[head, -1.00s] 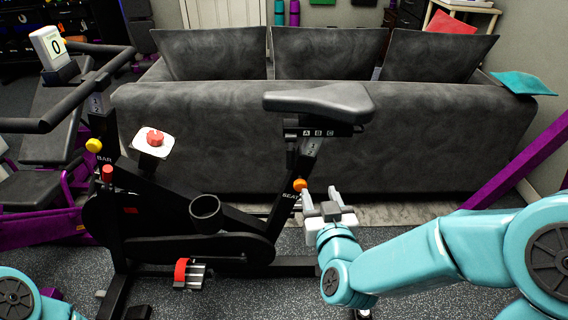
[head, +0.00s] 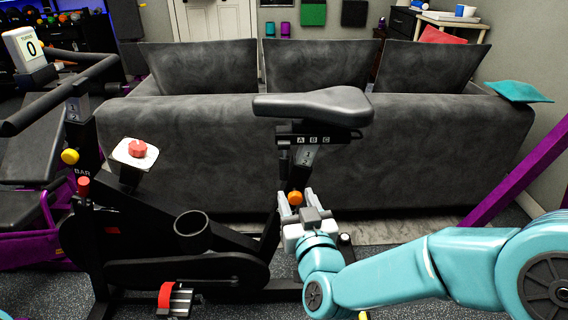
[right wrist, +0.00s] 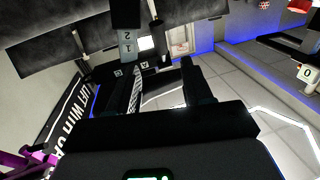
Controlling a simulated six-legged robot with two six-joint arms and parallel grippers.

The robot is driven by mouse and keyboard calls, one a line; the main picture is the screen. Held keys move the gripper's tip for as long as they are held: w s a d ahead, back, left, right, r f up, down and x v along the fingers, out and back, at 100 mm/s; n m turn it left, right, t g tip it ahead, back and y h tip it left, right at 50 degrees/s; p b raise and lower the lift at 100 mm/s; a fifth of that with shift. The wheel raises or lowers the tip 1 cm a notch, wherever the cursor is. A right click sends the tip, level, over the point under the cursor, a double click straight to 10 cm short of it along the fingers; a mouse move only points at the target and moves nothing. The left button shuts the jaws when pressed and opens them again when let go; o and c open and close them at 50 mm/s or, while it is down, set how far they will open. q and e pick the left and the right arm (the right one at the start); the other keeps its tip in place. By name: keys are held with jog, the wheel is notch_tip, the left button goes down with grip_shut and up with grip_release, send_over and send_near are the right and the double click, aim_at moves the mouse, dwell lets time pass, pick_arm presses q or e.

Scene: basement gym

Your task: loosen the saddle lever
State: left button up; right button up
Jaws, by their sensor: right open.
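The exercise bike's black saddle (head: 318,104) stands in the middle of the head view on a post marked with numbers, above a rail (head: 313,139) lettered A B C. A thin dark bar (head: 284,158) hangs left of the post; I cannot tell whether it is the saddle lever. An orange knob (head: 295,198) sits low on the seat post. My right gripper (head: 297,206) is open, its fingertips pointing up around or just in front of the knob. In the right wrist view its dark fingers (right wrist: 162,88) show below the numbered post (right wrist: 127,42). My left gripper is out of view.
A grey sofa (head: 200,150) stands close behind the bike. A purple bar (head: 520,170) slants at right. Some floor between them is open.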

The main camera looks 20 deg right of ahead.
aim_at(285, 170)
jog(key=w+p, duration=0.1)
jog(key=w, duration=0.3)
jog(key=w+p, duration=0.1)
jog(key=w, duration=0.3)
jog(key=w+d+p, duration=0.1)
jog(key=w, duration=0.3)
jog(key=shift+d+f, duration=0.1)
grip_shut()
